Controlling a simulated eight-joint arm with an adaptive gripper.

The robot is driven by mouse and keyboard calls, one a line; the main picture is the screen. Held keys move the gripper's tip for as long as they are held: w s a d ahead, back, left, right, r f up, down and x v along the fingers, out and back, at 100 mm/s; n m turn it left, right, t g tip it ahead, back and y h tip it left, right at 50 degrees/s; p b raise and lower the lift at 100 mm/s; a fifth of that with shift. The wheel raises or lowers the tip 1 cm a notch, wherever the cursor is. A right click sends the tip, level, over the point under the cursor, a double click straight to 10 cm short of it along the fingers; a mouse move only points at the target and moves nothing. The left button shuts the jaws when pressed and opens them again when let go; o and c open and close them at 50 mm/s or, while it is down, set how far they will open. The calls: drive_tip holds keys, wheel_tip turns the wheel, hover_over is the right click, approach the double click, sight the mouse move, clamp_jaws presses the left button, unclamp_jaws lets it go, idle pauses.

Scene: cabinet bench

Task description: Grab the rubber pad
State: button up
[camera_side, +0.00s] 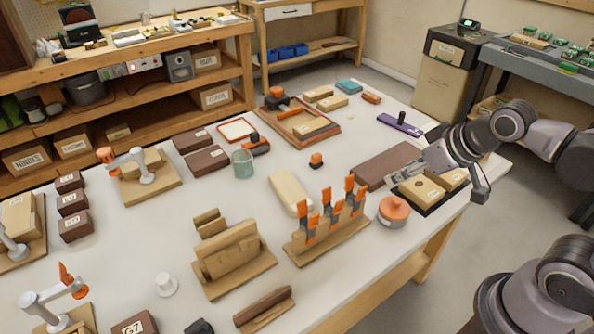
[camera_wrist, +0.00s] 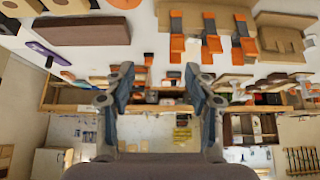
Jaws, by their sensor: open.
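No thing is labelled as a rubber pad. A small flat teal block (camera_side: 348,86) lies at the far edge of the bench and could be it, but I cannot be sure. A wide flat dark brown slab (camera_side: 385,166) lies by my gripper and also shows in the wrist view (camera_wrist: 82,31). My gripper (camera_side: 394,172) is above the right side of the bench, near the slab and well away from the teal block. In the wrist view my gripper (camera_wrist: 161,72) has its two fingers spread with nothing between them.
A black tray with wooden blocks (camera_side: 424,190) sits beneath my wrist. An orange-lidded pot (camera_side: 394,210) and a stand of orange clamps (camera_side: 328,228) are close by. A purple clamp (camera_side: 399,125) lies beyond the slab. Bare bench shows around the small orange block (camera_side: 316,160).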

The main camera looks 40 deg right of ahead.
drive_tip(key=w+r+n+g, duration=0.2)
drive_tip(key=w+r+n, duration=0.3)
drive_tip(key=w, duration=0.4)
drive_tip(key=n+g+h, duration=0.5)
drive_tip(key=n, duration=0.9)
hover_over(316, 155)
drive_tip(key=a, duration=0.4)
wheel_tip(316, 155, down, 15)
drive_tip(key=x, duration=0.5)
drive_tip(key=shift+w+d, duration=0.1)
drive_tip(key=shift+w, duration=0.15)
drive_tip(key=shift+y, duration=0.3)
drive_tip(key=shift+s+x, duration=0.15)
drive_tip(key=shift+x, duration=1.2)
drive_tip(key=shift+s+x, duration=0.15)
drive_tip(key=shift+x, duration=1.15)
clamp_jaws()
